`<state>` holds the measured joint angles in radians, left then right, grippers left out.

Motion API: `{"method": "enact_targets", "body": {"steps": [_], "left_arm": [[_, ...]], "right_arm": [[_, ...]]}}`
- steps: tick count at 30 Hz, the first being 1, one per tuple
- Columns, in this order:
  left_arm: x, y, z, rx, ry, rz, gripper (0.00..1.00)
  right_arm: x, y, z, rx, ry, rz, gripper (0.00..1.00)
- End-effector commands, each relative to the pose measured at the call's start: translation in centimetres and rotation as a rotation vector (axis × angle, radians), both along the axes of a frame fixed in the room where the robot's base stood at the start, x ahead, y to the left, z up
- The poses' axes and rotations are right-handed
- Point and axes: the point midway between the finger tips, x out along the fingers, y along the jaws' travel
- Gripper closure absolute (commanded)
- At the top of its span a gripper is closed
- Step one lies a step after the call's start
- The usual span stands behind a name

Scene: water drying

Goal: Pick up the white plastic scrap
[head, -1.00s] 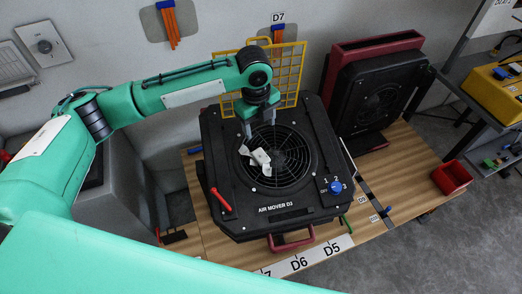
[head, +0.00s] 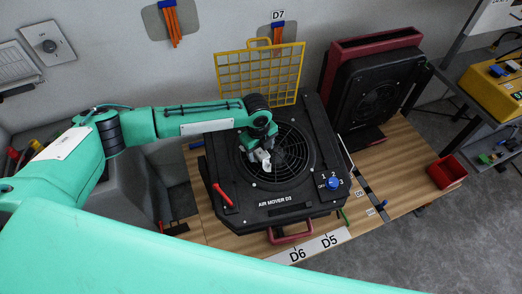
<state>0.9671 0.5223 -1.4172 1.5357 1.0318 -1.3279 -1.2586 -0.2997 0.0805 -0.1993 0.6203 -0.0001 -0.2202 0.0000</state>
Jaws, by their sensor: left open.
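The white plastic scrap (head: 263,157) lies on the round black grille (head: 289,160) of the air mover (head: 244,206) marked D3, left of the grille's middle. My left gripper (head: 256,153) points down right at the scrap, with its open fingers close to it. The gripper and wrist hide part of the scrap, and I cannot tell whether the fingers touch it. My right gripper is not in view; a broad green part of my own body fills the bottom of the picture.
A yellow grid panel (head: 261,72) stands upright behind the air mover. A second black unit with a dark red frame (head: 376,88) stands to the right. A red bin (head: 446,172) sits at the table's right end. A red lever (head: 222,194) and blue knob (head: 333,183) stick up from the housing.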

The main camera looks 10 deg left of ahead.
Motion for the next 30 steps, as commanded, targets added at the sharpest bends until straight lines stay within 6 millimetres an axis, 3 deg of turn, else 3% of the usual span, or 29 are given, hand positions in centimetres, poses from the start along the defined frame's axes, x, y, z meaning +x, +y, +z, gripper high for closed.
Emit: {"method": "enact_targets", "body": {"steps": [7,15,25,30], "left_arm": [[0.0,0.0,-0.3,0.0,0.0,0.0,0.38],[0.0,0.0,-0.2,0.001,-0.001,0.0,0.86],[0.1,0.0,0.0,0.0,-0.001,0.0,0.86],[0.1,0.0,1.5,-0.001,-0.004,0.001,0.86]], "right_arm": [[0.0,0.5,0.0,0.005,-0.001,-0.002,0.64],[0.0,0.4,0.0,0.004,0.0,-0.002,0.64],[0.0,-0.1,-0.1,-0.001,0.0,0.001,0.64],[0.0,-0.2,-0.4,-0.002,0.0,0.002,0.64]]}}
